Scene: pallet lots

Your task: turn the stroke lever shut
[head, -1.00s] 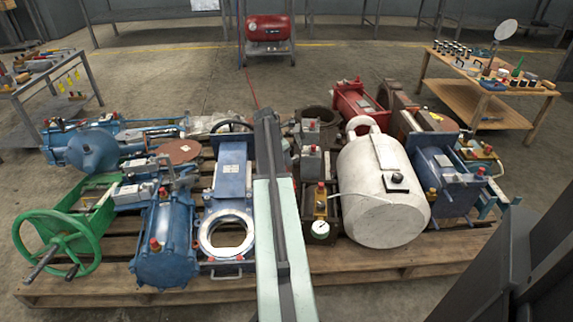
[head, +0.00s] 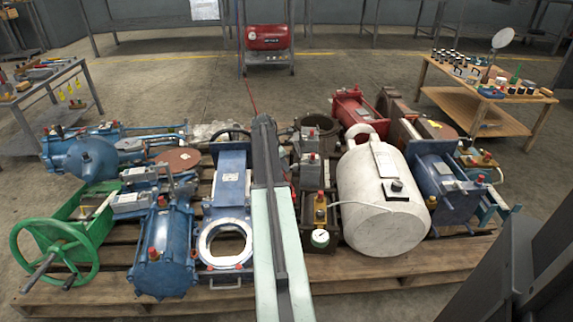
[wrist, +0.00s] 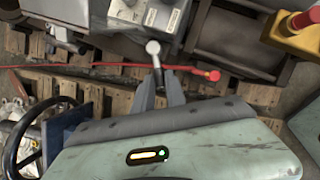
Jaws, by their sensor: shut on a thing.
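In the wrist view a lever with a round silver knob (wrist: 153,47) stands by a grey box with a label plate (wrist: 145,14). My gripper (wrist: 160,78) is shut on the lever's stem, just below the knob. The knob sticks out past the fingertips. I take this to be the stroke lever; its pivot is not clear. In the head view my own arm hides the gripper and the lever.
A red hose or rod (wrist: 100,64) runs across behind my fingers. In the head view, a white tank (head: 378,205) and blue gate valve (head: 231,187) flank my arm on the crowded pallet (head: 80,298).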

